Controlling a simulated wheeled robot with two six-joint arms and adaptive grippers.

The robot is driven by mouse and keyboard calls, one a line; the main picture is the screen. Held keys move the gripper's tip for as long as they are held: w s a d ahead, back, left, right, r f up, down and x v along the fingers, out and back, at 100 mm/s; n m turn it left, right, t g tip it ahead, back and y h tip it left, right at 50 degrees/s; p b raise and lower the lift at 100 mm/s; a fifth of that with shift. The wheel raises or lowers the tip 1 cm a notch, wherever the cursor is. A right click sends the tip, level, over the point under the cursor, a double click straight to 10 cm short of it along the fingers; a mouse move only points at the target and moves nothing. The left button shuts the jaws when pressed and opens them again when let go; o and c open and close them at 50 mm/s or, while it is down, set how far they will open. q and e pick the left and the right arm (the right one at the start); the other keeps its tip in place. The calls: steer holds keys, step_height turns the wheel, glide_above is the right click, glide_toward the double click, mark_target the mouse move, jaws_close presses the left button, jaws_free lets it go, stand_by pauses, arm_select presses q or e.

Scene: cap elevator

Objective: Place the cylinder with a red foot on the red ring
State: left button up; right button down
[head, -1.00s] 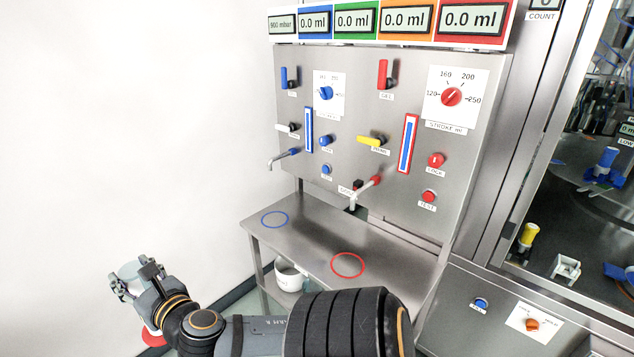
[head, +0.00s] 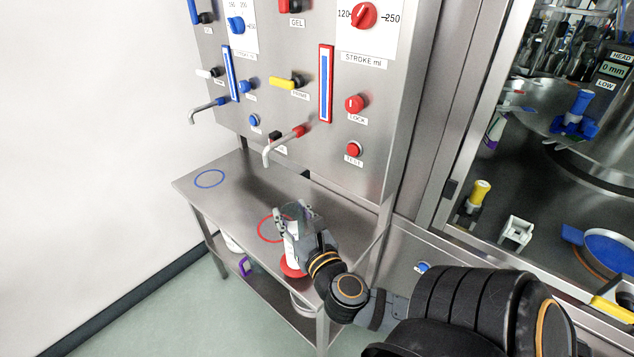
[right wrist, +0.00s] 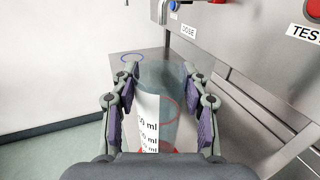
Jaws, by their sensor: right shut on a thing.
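My right gripper (head: 293,213) is shut on a clear measuring cylinder (head: 291,245) with a white scale label. The cylinder stands nearly upright in the jaws, its red foot (head: 292,268) at the bottom. The red ring (head: 262,228) is marked on the steel bench, just behind and left of the cylinder, which hides part of it. In the right wrist view the cylinder (right wrist: 148,110) is between the two finger pads, with the red ring (right wrist: 176,108) beyond it. The foot overlaps the bench's front part in the head view; its height above the bench is unclear. My left gripper is not in view.
A blue ring (head: 209,179) lies on the bench (head: 232,190) further left. A red-handled spout (head: 285,145) and a blue-handled spout (head: 205,110) jut from the panel above the bench. A shelf below holds containers. The bench's left part is clear.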

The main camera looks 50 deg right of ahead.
steer(key=shift+s+d, duration=0.2)
steer(key=shift+w+f+b, duration=0.15)
steer(key=shift+w+b, duration=0.05)
steer(key=shift+b, duration=0.15)
steer(key=f+b+x, duration=0.3)
steer(key=b+x, duration=0.3)
steer(key=x, duration=1.1)
steer(key=shift+w+f, duration=0.2)
steer(key=shift+w, duration=0.15)
steer(key=shift+f, duration=0.15)
steer(key=c, duration=0.7)
jaws_free()
